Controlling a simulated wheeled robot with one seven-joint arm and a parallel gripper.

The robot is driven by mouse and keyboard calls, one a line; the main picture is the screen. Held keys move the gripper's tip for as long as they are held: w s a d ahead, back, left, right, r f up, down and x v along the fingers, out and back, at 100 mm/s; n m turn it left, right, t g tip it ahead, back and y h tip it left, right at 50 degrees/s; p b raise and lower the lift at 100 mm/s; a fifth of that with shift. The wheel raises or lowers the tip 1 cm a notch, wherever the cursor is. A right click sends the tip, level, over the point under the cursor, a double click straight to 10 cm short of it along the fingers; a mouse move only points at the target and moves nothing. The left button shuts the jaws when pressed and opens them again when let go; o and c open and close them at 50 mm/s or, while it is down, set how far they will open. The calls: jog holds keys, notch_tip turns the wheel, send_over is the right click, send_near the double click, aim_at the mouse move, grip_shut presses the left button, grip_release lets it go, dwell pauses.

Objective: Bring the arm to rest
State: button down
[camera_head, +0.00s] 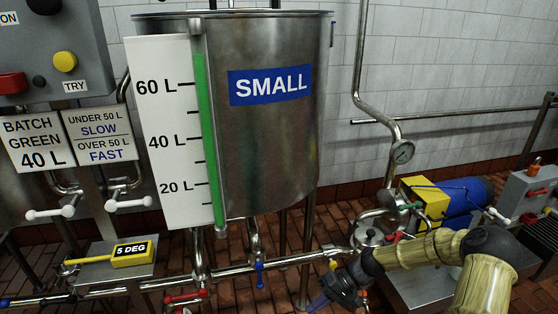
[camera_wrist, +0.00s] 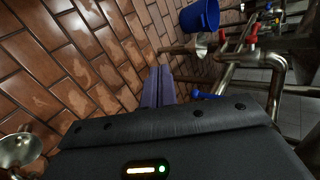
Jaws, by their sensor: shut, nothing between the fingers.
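My arm reaches in from the lower right in the head view, bent at a dark joint. My gripper (camera_head: 319,301) points down and to the left, in front of the pipework below the steel tank (camera_head: 265,135). In the wrist view, the two purple-grey fingers of my gripper (camera_wrist: 158,86) lie side by side, closed with nothing between them. Tiled floor shows behind them, and the fingers appear to touch nothing.
Pipes with a blue-handled valve (camera_head: 259,274) and a red-handled valve (camera_head: 186,296) run close left of my gripper. A blue and yellow pump (camera_head: 452,196) stands at right. In the wrist view, a blue bucket (camera_wrist: 200,16) is at the top and a metal funnel-like piece (camera_wrist: 18,150) at lower left.

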jog(key=s+d+r+t+h+p, duration=0.25)
jog(key=s+r, duration=0.25)
jog(key=r, duration=0.3)
jog(key=s+d+r+m+t+h+p, duration=0.1)
jog(key=s+r+h+p, duration=0.25)
jog(key=r, duration=0.55)
jog(key=s+d+r+t+h+p, duration=0.2)
jog(key=s+r+h, duration=0.25)
jog(key=r, duration=0.35)
jog(key=w+p+v, duration=0.2)
jog(key=p+v, duration=1)
jog(key=w+d+r+p+v, duration=0.1)
jog(key=w+p+v, duration=0.2)
jog(key=p+v, duration=0.9)
jog(key=w+d+r+p+v, duration=0.1)
jog(key=w+p+v, duration=0.2)
jog(key=p+v, duration=1)
jog(key=shift+s+a+y, duration=0.2)
jog(key=shift+s+y, duration=0.15)
jog(key=shift+s, duration=0.05)
jog(key=shift+f, duration=0.15)
